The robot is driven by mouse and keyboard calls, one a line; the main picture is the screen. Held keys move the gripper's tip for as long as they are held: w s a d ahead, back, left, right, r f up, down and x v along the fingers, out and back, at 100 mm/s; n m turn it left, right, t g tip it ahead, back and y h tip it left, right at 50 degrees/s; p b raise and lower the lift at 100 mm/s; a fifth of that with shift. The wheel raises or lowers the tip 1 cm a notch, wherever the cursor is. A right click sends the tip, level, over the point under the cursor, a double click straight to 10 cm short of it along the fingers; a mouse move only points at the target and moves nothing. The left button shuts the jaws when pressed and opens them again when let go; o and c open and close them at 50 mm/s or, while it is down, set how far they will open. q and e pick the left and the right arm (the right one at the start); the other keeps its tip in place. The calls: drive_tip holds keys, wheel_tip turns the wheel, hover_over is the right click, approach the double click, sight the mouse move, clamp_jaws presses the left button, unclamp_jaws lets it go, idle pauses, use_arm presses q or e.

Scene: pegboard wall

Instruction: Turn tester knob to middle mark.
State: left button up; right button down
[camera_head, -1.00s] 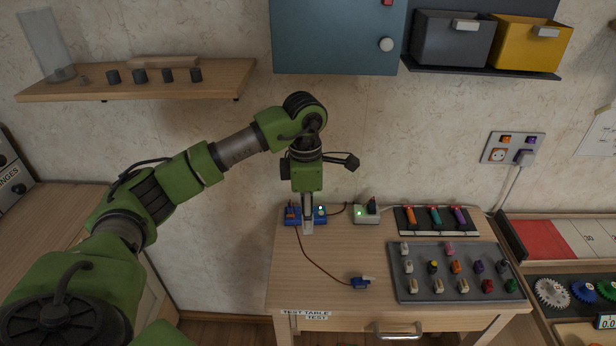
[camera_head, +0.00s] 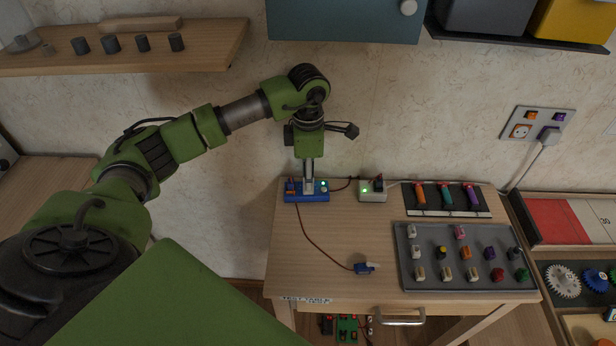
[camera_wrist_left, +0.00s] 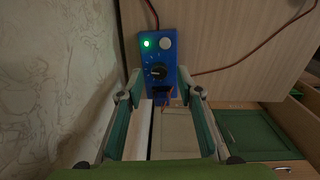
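The blue tester (camera_head: 318,197) lies at the back left of the test table. In the left wrist view the tester (camera_wrist_left: 174,84) shows a black knob (camera_wrist_left: 157,72), a lit green light and a pale round button. A light mark shows on the knob, but which scale mark it points to is too small to tell. My left gripper (camera_head: 308,190) points down over the tester. In the wrist view its fingers (camera_wrist_left: 162,82) are apart, one on each side of the tester's lower part, with the knob between and just beyond the tips. Contact is not clear. My right gripper is out of view.
A white box (camera_head: 371,196) with a green light stands right of the tester. A thin cable runs to a small blue plug (camera_head: 364,268) on the table. A grey tray (camera_head: 404,262) of small parts and a dark tray (camera_head: 400,203) of coloured tools lie right.

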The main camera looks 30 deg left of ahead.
use_arm(q)
drive_tip(key=shift+f, duration=0.75)
clamp_jaws()
drive_tip(key=shift+n+b, duration=0.5)
drive_tip(key=shift+n, duration=0.3)
unclamp_jaws()
